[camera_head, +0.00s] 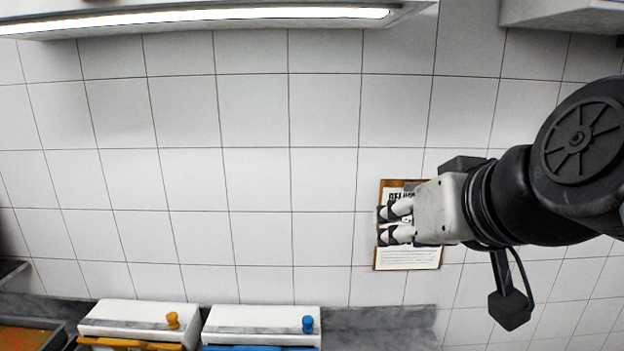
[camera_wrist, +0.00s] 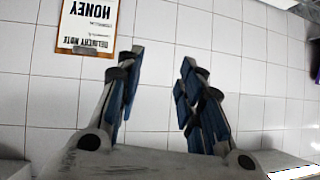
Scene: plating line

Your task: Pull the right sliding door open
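No sliding door can be made out in either view. My gripper (camera_head: 384,224) is in front of the white tiled wall in the head view, pointing left. In the wrist view my gripper (camera_wrist: 158,66) shows its two blue-padded fingers apart, with nothing between them but tiles behind.
A clipboard with a delivery note (camera_head: 408,258) is on the wall behind my gripper; the clipboard also shows in the wrist view (camera_wrist: 87,28). White boxes with an orange knob (camera_head: 172,320) and a blue knob (camera_head: 308,324) stand below left. A lit fixture (camera_head: 200,16) runs overhead.

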